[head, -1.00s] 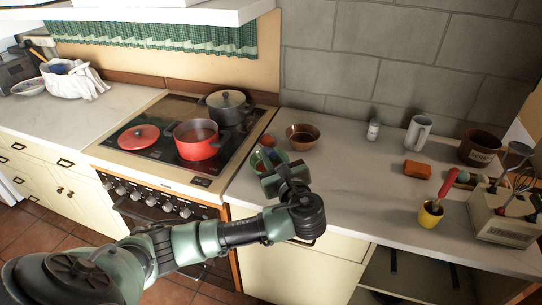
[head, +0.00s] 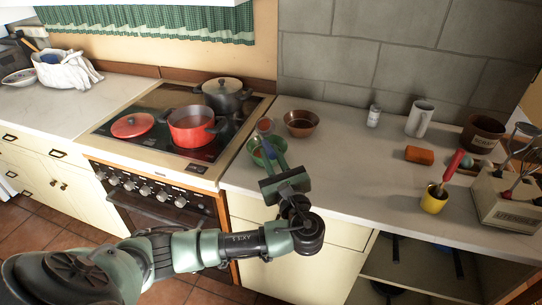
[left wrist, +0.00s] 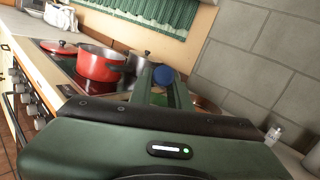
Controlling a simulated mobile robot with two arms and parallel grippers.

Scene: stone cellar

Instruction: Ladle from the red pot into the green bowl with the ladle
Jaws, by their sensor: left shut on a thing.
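The red pot (head: 190,131) stands open on the stove; its inside is dim. The green bowl (head: 254,158) stands on the counter right of the stove, partly covered by my left gripper (head: 267,152). In the left wrist view my gripper's two fingers (left wrist: 161,84) stand either side of a rounded blue thing (left wrist: 163,75), seemingly an end of the ladle. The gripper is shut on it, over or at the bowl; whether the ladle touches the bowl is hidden. The red pot also shows in the left wrist view (left wrist: 98,66). My right gripper is out of view.
A dark lidded pot (head: 226,97) stands behind the red pot; a red lid (head: 132,125) lies left of it. A brown bowl (head: 301,124) and a small reddish jar (head: 264,126) stand near the green bowl.

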